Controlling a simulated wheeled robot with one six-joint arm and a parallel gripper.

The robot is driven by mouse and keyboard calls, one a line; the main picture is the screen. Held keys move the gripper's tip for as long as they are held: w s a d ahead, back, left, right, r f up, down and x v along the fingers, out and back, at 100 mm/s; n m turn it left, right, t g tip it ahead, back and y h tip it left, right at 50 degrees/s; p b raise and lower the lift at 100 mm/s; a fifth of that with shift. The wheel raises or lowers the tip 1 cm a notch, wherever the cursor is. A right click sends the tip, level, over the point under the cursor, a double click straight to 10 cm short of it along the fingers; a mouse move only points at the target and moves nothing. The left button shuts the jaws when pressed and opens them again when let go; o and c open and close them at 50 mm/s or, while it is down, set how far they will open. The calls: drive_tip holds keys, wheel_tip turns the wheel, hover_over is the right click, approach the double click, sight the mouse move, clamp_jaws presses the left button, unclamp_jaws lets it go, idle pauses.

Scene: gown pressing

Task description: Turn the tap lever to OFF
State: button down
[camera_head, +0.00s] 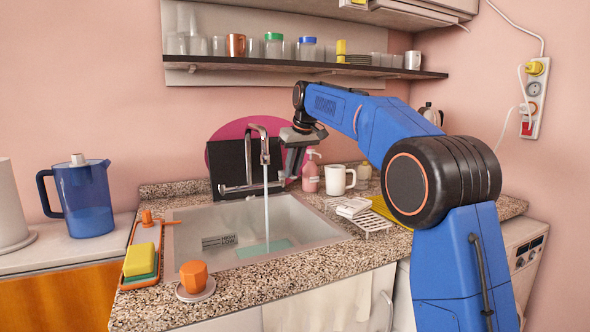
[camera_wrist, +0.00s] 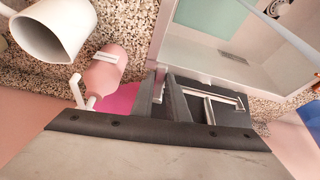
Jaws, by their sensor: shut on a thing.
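The chrome tap (camera_head: 264,150) stands at the back of the sink, with a stream of water (camera_head: 267,205) running from its spout into the basin. A horizontal metal bar with the lever end at its right lies low behind the stream. My gripper (camera_head: 290,176) points down at that right end and is shut on the tap lever, whose gripped part is mostly hidden by the fingers. In the wrist view my gripper (camera_wrist: 163,86) shows its dark fingers close together beside the metal tap parts (camera_wrist: 212,100). The lever's exact angle is hard to tell.
A pink soap bottle (camera_head: 310,174) and a white mug (camera_head: 339,180) stand just right of my gripper. A dark board (camera_head: 228,165) leans behind the tap. A shelf (camera_head: 300,68) with jars hangs above. The sink (camera_head: 190,232) has open room in front.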

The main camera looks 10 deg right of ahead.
drive_tip(key=shift+s+a+m+h, duration=0.2)
drive_tip(key=shift+a+m+h, duration=0.3)
drive_tip(key=shift+a+m, duration=0.6)
drive_tip(key=shift+s+a+m+h, duration=0.2)
drive_tip(key=shift+a+m+h, duration=0.35)
drive_tip(key=shift+m, duration=0.95)
drive_tip(key=c, duration=1.7)
unclamp_jaws()
